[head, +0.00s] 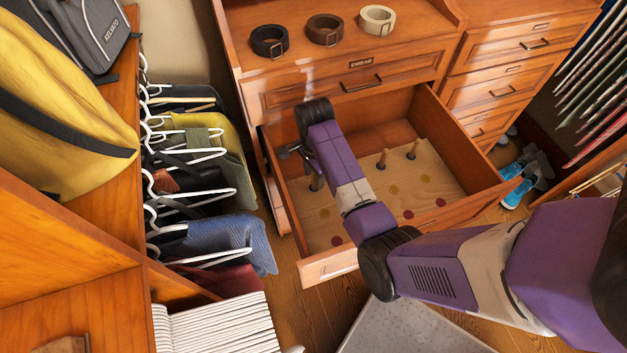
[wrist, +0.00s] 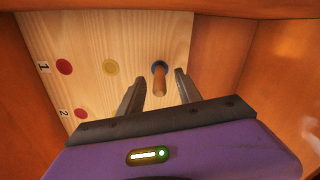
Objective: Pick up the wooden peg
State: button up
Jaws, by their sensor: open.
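A wooden peg (wrist: 159,80) stands in a blue ring on the pale wood board (wrist: 110,45) inside the open drawer. In the wrist view it shows between the two fingers of my gripper (wrist: 158,79), which is open, with a gap on both sides. In the head view my gripper (head: 297,156) is over the left part of the drawer, above a peg (head: 316,183) partly hidden by my arm. Two more wooden pegs, one nearer the middle (head: 381,160) and one farther right (head: 413,150), stand upright on the board.
The drawer's front wall (head: 328,268) and sides surround the board, which has coloured dots. Rolled belts (head: 323,30) rest on the dresser top. Hanging clothes (head: 215,240) are close on the left.

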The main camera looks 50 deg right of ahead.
jog(key=shift+f, duration=1.25)
grip_shut()
